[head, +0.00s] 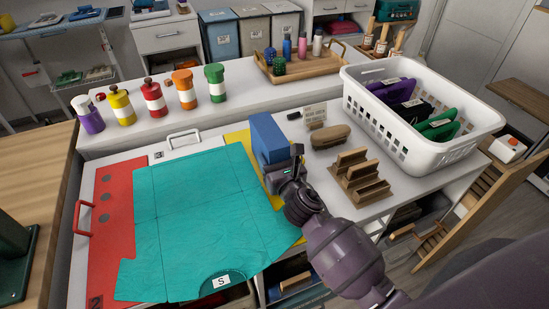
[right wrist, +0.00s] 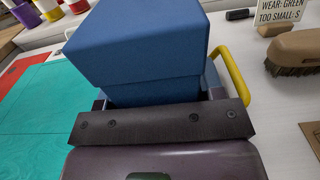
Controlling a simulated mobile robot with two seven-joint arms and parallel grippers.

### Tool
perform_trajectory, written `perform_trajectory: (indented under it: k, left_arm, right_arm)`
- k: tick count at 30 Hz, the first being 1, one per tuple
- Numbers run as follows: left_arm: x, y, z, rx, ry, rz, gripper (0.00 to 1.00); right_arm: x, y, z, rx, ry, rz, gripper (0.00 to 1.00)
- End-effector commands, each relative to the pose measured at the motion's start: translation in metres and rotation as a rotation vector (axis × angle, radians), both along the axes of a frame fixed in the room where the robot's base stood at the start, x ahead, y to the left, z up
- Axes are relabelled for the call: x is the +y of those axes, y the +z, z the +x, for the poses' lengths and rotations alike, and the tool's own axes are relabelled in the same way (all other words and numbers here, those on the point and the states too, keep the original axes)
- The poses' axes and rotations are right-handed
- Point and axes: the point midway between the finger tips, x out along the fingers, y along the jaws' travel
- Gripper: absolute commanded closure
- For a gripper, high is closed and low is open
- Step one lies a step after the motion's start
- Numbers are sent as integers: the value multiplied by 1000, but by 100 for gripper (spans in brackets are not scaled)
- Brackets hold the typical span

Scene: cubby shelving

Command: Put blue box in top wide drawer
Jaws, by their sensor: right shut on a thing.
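The blue box (head: 267,137) stands near the middle of the head view, above the yellow panel. My right gripper (head: 284,168) is shut on the blue box from its near side. In the right wrist view the box (right wrist: 140,45) fills the upper middle, and its lidded top overhangs the part between my fingers. The fingertips are mostly hidden. I cannot tell whether the box touches the surface below. I cannot tell which part is the top wide drawer. My left gripper is not in view.
A teal cloth (head: 190,215) lies over the red panel (head: 112,230) and white surface. A yellow handle (right wrist: 233,72) is close beside the box. A brush (head: 329,136), a wooden stand (head: 360,178) and a white basket (head: 440,151) of clothing are to the right. Colored jars (head: 154,97) line the back.

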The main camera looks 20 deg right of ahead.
Motion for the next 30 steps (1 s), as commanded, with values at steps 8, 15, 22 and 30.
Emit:
perform_trajectory:
  k: [8,15,22,30]
  left_arm:
    - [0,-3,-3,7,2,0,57]
    - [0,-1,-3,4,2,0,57]
    - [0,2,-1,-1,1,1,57]
    - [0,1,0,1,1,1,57]
  right_arm:
    - [0,-3,0,0,0,1,17]
    - [0,-3,0,0,0,0,13]
    - [-1,-1,-8,2,0,-1,13]
    - [-1,-1,-53,2,0,-1,13]
